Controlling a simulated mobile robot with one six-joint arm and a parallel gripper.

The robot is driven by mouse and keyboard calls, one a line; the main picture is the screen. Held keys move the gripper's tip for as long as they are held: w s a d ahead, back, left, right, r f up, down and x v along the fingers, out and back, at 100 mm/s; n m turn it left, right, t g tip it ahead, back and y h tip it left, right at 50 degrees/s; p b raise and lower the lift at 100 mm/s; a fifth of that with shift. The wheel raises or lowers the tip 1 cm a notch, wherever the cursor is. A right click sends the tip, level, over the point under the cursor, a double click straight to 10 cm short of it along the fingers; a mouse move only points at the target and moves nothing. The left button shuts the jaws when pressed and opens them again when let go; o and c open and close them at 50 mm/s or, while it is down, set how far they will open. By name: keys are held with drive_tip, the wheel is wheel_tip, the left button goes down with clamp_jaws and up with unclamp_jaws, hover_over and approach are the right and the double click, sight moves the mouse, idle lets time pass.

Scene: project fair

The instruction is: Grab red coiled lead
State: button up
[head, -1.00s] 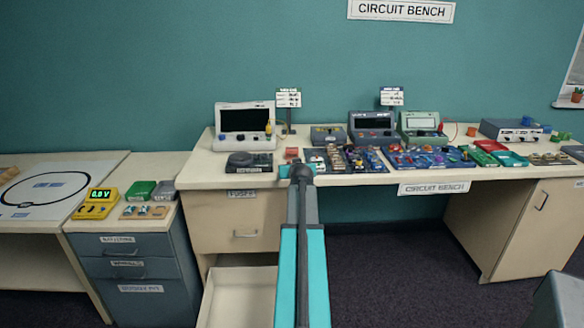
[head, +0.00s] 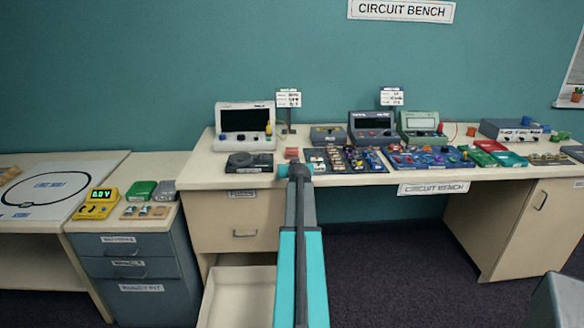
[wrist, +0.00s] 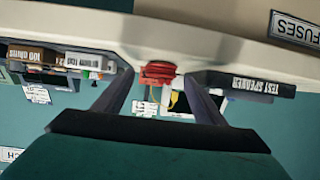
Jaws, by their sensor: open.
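The red coiled lead (wrist: 158,72) shows in the wrist view, where the picture is upside down. It lies at the bench edge, between and beyond my two open fingers. In the head view it is a small red shape (head: 291,153) on the bench top, just past the end of my arm. My gripper (wrist: 160,85) is open and empty, with one finger on each side of the lead in the picture. In the head view my arm hides the gripper's fingers. I cannot tell how far the fingertips are from the lead.
The test speaker (wrist: 250,84) is close on one side of the lead, and a box marked 100 ohms (wrist: 38,55) is on the other. The circuit bench (head: 220,178) holds several instruments and component trays. An open drawer (head: 238,290) sticks out below.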

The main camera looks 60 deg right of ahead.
drive_tip(key=shift+p+x, duration=0.35)
drive_tip(key=shift+x, duration=1.35)
drive_tip(key=shift+a, duration=0.1)
drive_tip(key=c, duration=1.1)
drive_tip(key=shift+c, duration=0.2)
drive_tip(key=shift+r, duration=0.15)
drive_tip(key=shift+r+b, duration=0.45)
drive_tip(key=shift+r, duration=1.05)
drive_tip(key=s+a+r+b, duration=0.1)
drive_tip(key=s+a, duration=0.2)
drive_tip(key=s, duration=0.4)
drive_tip(key=s+a+b, duration=0.2)
drive_tip(key=s+a, duration=0.1)
drive_tip(key=s, duration=0.4)
drive_tip(key=shift+s+r, duration=0.4)
